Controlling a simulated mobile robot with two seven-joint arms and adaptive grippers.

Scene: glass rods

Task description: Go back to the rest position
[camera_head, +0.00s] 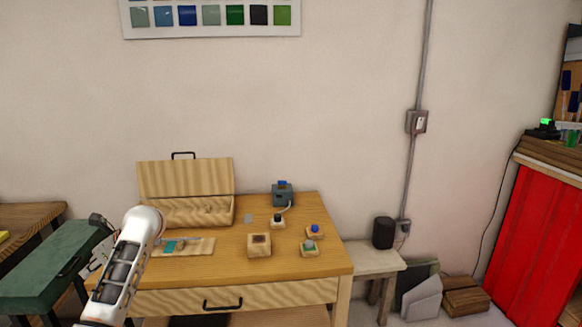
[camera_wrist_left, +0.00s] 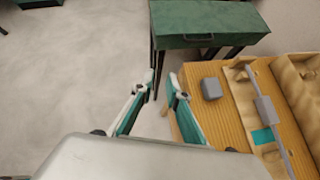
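My left arm comes in at the lower left in the head view, in front of the wooden table's left end. My left gripper (camera_head: 98,245) is past the table's left edge, partly hidden by the arm. In the left wrist view the left gripper (camera_wrist_left: 162,78) has its two fingertips apart with nothing between them. It hangs beside the table edge, near the green bench. My right gripper is in neither view. On the wooden table (camera_head: 180,273) lies a wooden board (camera_head: 205,245) with a teal piece (camera_head: 170,246), which also shows in the left wrist view (camera_wrist_left: 262,137).
An open wooden case (camera_head: 185,180) stands at the table's back. A blue-grey device (camera_head: 283,194) and several small wooden blocks stand to its right. A grey block (camera_wrist_left: 211,88) lies near the table edge. The green bench (camera_head: 45,270) is left of the table.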

